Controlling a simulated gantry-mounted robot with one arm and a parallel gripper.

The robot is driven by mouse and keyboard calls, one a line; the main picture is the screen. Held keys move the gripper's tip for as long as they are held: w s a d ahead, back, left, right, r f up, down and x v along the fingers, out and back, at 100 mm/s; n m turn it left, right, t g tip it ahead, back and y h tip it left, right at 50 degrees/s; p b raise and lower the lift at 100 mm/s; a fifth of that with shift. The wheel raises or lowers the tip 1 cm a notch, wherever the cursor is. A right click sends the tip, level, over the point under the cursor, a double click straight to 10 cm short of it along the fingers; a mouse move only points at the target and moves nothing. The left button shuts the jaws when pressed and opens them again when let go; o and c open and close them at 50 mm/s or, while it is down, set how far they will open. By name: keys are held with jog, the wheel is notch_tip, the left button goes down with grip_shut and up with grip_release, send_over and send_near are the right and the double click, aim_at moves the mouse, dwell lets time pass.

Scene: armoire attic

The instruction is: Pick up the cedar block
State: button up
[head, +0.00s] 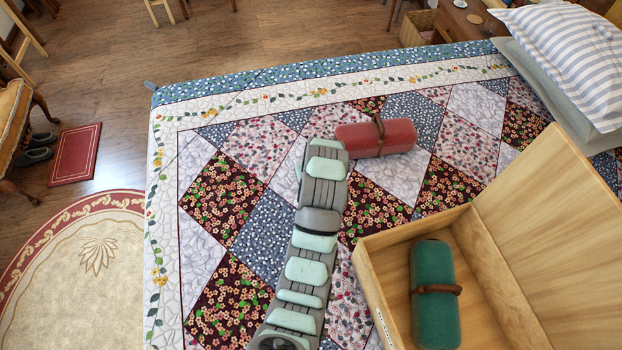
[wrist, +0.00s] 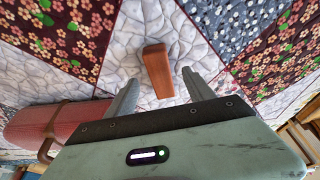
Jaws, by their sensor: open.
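The cedar block (wrist: 157,68) is a small reddish-brown bar lying on a pale patch of the quilt in the wrist view. My gripper (wrist: 160,79) is open, with one finger on each side of the block's near end in the picture. Neither finger appears to touch it, and I cannot tell the exact height of the fingertips above the quilt. In the head view my arm end (head: 325,150) is over the quilt; the block and the fingers are hidden there.
A red strapped roll (head: 395,137) lies just right of my arm end; it also shows in the wrist view (wrist: 40,124). An open wooden box (head: 375,290) holds a green strapped roll (head: 433,310). Striped and grey pillows (head: 565,60) are at upper right. The quilt's left side is clear.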

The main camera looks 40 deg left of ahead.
jog(key=shift+w+a+f+p, duration=0.15)
jog(key=shift+a+f+p, duration=0.15)
jog(key=shift+a+f, duration=0.1)
jog(key=shift+w+a+f+p, duration=0.2)
jog(key=shift+a+f+p, duration=0.1)
jog(key=shift+f, duration=0.3)
jog(key=shift+w+a+f+p, duration=0.2)
jog(key=shift+a+f+p, duration=0.1)
jog(key=shift+f, duration=0.3)
jog(key=shift+x, duration=0.75)
jog(key=shift+c, duration=0.3)
grip_shut()
